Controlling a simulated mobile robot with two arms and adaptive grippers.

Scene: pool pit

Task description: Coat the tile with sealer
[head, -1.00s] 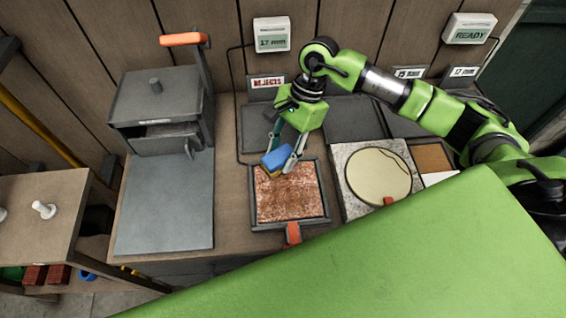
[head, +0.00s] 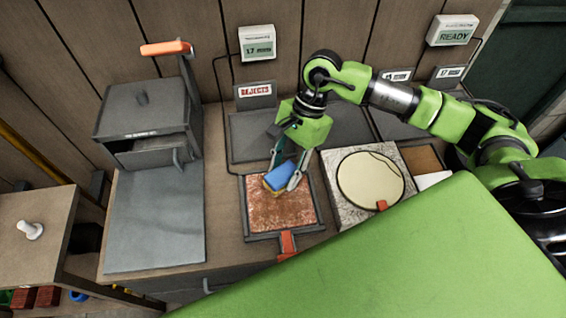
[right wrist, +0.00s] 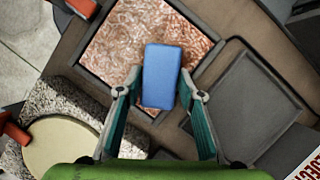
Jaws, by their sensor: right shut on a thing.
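The reddish-brown mottled tile (head: 285,211) lies in a dark tray frame with an orange handle (head: 287,243) at its front. My right gripper (head: 286,181) is shut on a blue sponge (head: 279,178) with a yellow underside, over the tile's upper left part. In the right wrist view the blue sponge (right wrist: 162,76) sits between the two fingertips, over the edge of the tile (right wrist: 140,35). I cannot tell whether the sponge touches the tile. My left gripper does not show.
Right of the tile is a speckled square block with a round cream disc (head: 370,180). A grey box machine (head: 150,120) with an orange-handled lever stands left, behind a bare grey plate (head: 155,220). A REJECTS sign (head: 255,89) and a READY display (head: 453,31) are behind.

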